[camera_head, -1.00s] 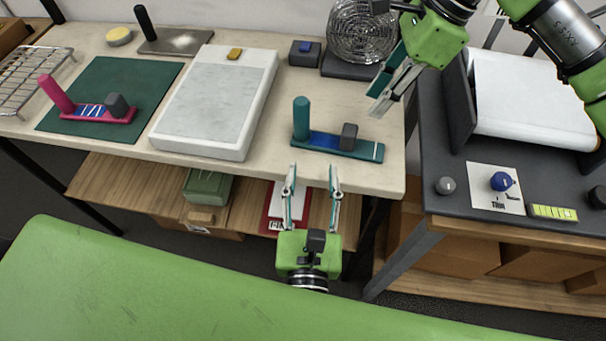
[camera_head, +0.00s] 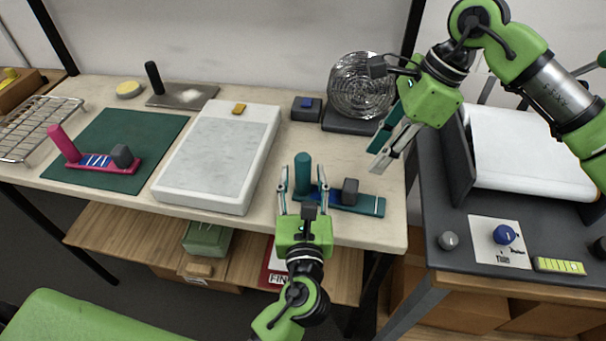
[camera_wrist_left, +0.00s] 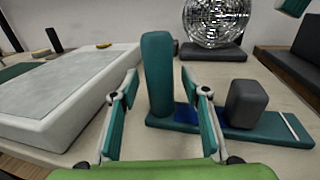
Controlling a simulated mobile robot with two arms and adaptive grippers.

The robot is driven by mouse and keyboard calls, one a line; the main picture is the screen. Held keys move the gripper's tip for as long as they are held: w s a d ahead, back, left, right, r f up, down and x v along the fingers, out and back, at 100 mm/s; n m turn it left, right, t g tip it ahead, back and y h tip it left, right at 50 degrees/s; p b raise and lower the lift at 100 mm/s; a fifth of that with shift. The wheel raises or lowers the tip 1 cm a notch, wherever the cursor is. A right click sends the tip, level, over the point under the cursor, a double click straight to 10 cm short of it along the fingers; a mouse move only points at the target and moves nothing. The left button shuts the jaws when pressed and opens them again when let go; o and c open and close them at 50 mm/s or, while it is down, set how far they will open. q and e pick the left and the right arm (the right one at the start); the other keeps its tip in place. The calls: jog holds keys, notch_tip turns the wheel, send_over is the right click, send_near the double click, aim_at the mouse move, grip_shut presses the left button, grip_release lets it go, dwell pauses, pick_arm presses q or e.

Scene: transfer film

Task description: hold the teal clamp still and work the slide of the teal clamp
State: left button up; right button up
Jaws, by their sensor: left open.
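The teal clamp (camera_head: 368,205) lies on the light bench near its front edge. It has a teal upright post (camera_head: 303,172) at its left end and a dark grey slide block (camera_head: 350,192) on its base, with a blue strip between them. My left gripper (camera_head: 303,188) is open, with its fingers on either side of the post. In the left wrist view the post (camera_wrist_left: 158,75) stands between the open fingers, and the grey slide block (camera_wrist_left: 246,103) sits to the right. My right gripper (camera_head: 382,160) hangs behind and right of the clamp, apart from it; its fingers look parted.
A white framed tray (camera_head: 170,195) is left of the clamp. A pink clamp (camera_head: 100,161) lies on a green mat (camera_head: 120,125). A wire fan (camera_head: 360,90) stands behind. A dark side table (camera_head: 450,280) with a white roll (camera_head: 530,150) is at right.

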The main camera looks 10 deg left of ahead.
aim_at(354, 184)
pick_arm(q)
jog(key=shift+w, duration=0.3)
grip_shut()
pick_arm(e)
jog(key=o, duration=0.5)
jog(key=shift+s, duration=0.1)
jog(key=shift+c, duration=0.2)
jog(key=a+f, duration=0.1)
jog(key=f, duration=0.2)
jog(key=a+f+m, duration=0.1)
jog(key=f, duration=0.3)
jog(key=a+f+m, duration=0.1)
jog(key=a+f, duration=0.1)
jog(key=f, duration=0.1)
jog(key=shift+s+f+t, duration=0.3)
jog(key=shift+f+t, duration=0.05)
jog(key=shift+t, duration=0.05)
